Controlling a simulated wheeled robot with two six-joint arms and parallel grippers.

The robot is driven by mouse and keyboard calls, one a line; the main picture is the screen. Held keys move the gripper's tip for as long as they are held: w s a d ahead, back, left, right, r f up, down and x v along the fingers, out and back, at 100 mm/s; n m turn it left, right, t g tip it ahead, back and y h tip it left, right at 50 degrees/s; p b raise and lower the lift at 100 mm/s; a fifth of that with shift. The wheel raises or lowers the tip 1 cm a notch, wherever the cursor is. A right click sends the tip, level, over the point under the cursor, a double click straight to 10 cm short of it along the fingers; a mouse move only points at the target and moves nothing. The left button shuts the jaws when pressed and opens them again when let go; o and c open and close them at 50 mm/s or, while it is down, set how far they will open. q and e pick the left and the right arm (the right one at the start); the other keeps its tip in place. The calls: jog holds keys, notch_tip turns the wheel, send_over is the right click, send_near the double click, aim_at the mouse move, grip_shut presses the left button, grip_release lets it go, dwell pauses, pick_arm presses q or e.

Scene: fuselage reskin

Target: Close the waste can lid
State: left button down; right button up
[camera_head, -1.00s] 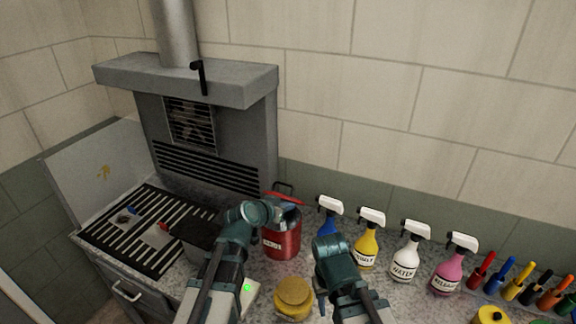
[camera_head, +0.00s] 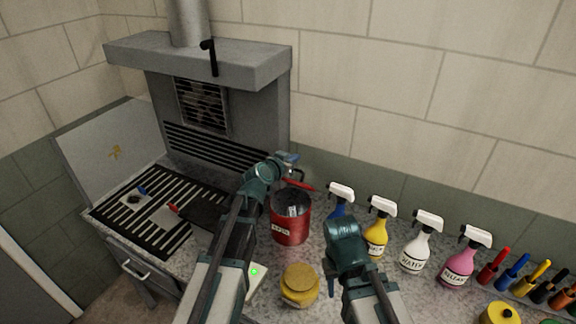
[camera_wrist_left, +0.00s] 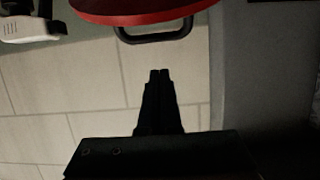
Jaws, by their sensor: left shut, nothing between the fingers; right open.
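The red waste can (camera_head: 290,226) stands on the counter with its top open and its dark inside showing. Its red lid (camera_head: 301,185) is raised at the can's back, seen nearly edge-on, with a dark handle. In the left wrist view the lid's red edge (camera_wrist_left: 145,14) is at the top, with the black loop handle (camera_wrist_left: 155,37) below it. My left gripper (camera_head: 290,158) is beside the lid's upper edge, shut and empty; its fingertips (camera_wrist_left: 160,74) point towards the handle with a gap between. My right gripper (camera_head: 331,275) is open, low and right of the can, partly hidden by its wrist.
Several spray bottles (camera_head: 416,246) stand right of the can, the blue one close to it. A yellow-lidded jar (camera_head: 300,284) stands in front. A slatted grey bench (camera_head: 150,235) with a hood (camera_head: 200,62) is at left. The wall rises close behind.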

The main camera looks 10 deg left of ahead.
pick_arm(q)
jog(key=f+b, duration=0.1)
jog(key=f, duration=0.1)
jog(key=f+b, duration=0.1)
jog(key=shift+w+f+b, duration=0.1)
jog(key=shift+w+b, duration=0.15)
jog(key=shift+b, duration=0.05)
jog(key=shift+s+a, duration=0.1)
jog(key=shift+s, duration=0.3)
jog(key=shift+w, duration=0.1)
jog(key=shift+f, duration=0.1)
